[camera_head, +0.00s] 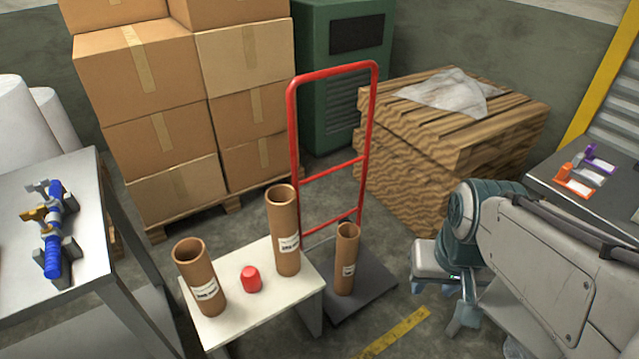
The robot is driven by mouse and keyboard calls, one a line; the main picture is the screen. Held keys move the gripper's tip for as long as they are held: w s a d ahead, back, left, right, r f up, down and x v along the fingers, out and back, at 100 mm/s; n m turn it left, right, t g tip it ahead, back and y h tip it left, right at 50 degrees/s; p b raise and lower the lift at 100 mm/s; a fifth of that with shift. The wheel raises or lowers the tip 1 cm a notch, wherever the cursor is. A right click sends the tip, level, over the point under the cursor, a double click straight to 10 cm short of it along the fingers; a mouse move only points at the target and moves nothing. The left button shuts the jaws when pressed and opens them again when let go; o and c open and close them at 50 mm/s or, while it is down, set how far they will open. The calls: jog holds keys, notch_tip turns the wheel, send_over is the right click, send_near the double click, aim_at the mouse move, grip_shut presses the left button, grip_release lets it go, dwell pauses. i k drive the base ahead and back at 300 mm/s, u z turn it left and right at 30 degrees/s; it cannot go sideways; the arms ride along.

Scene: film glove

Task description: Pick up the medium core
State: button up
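Three brown cardboard cores stand upright, each with a white label too small to read. A wide, shorter core (200,278) is at the left of a small white table. The tallest core (285,235) is at that table's back right. A thinner core (347,262) stands on the dark base plate of the red hand truck. The wide, shorter one looks middle in height, but I cannot be sure which is the medium core. My gripper (441,300) is right of all three, over the floor, partly hidden by my arm. Its fingers look apart, with nothing visible between them.
The white table (240,308) also holds a small red object (251,279). The red hand truck (368,140) rises behind the cores. Stacked boxes (140,75), a wooden stack (425,160) and a bench with blue tools (80,215) surround the area. Floor is clear in front.

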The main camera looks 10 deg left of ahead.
aim_at(281, 200)
jog(key=u, duration=0.05)
jog(key=i, duration=0.65)
jog(key=u, duration=0.8)
jog(key=i, duration=0.45)
jog(key=u, duration=0.45)
